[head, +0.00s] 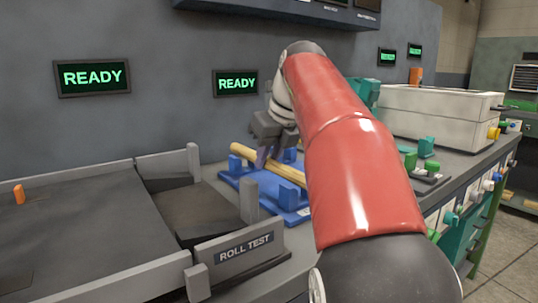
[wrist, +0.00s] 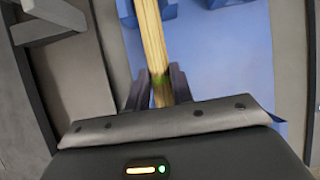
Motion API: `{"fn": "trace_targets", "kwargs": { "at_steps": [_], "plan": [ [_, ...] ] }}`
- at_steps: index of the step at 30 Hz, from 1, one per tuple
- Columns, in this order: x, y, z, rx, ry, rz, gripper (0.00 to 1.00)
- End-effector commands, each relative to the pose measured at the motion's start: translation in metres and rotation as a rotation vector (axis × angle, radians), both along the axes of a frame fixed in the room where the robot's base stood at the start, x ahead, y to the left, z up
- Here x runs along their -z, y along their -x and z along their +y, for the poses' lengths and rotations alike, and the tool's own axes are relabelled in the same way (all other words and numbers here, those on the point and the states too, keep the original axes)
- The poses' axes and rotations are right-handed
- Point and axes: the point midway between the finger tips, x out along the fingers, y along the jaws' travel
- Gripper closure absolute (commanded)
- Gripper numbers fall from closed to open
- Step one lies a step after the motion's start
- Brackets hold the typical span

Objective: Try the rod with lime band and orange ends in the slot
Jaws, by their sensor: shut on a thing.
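A light wooden rod (head: 285,172) lies across a blue rack (head: 304,217) with upright blue blocks. My gripper (head: 268,158) reaches down over the rod from above. In the wrist view my gripper (wrist: 160,90) is shut on the rod (wrist: 152,40), which runs up between the fingers. A faint lime tint shows on the rod between the fingertips. No orange end can be made out, and my arm hides part of the rack. I cannot tell whether the rod touches the rack's blocks.
A grey roll test station (head: 243,248) with raised walls and posts stands to the left, a small orange piece (head: 18,194) on its surface. A white bin (head: 430,112) and green blocks (head: 426,147) are on the bench at right. Two wall screens (head: 92,77) read READY.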

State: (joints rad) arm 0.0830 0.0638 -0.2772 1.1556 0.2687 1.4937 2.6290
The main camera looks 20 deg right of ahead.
Motion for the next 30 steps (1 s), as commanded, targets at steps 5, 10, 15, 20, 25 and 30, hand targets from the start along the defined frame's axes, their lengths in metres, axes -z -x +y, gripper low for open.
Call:
{"fn": "trace_targets", "kwargs": {
  "at_steps": [5,10,15,20,25,30],
  "plan": [
    [0.000,0.000,0.000,0.000,0.000,-0.001,0.63],
    [0.000,0.000,0.000,0.000,0.000,-0.001,0.52],
    [-0.001,0.000,0.000,0.000,0.000,0.000,0.52],
    [-0.014,0.006,-0.002,0.001,0.001,-0.002,0.52],
    [-0.042,0.020,-0.005,0.002,0.002,-0.003,0.52],
    [-0.061,0.031,-0.007,0.002,0.001,-0.002,0.52]
  ]
}}
